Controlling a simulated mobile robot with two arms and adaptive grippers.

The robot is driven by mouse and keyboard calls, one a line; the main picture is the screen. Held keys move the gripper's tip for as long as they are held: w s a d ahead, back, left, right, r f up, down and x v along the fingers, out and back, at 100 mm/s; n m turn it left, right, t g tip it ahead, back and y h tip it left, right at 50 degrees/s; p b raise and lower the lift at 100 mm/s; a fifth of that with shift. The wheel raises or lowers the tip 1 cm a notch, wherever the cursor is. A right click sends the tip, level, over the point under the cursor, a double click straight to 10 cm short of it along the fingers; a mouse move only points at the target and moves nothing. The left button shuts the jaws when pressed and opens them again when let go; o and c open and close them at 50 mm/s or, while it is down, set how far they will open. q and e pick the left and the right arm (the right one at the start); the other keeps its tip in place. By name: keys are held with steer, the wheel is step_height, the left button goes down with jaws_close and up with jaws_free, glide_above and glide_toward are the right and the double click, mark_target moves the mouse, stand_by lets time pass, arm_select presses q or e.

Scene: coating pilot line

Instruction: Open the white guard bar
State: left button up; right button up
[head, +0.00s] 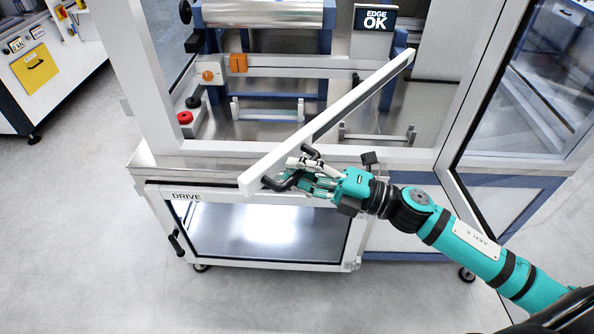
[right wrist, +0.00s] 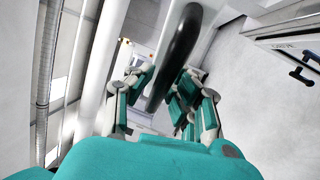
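The white guard bar (head: 340,112) runs slantwise across the front of the machine in the head view. Its near left end juts out past the bench edge and its far right end is by the right post. A black handle (head: 279,184) is on the bar near its near end. My right gripper (head: 303,178) is at this handle, its fingers on either side of it. My left gripper is not in view.
A cabinet marked DRIVE (head: 186,197) is below the bar. An upright white post (head: 140,80) stands left and a glass door (head: 530,90) right. The floor at left is clear.

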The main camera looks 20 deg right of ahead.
steer(key=o, duration=0.3)
steer(key=shift+f, duration=0.1)
steer(key=shift+o, duration=0.2)
steer(key=v, duration=0.8)
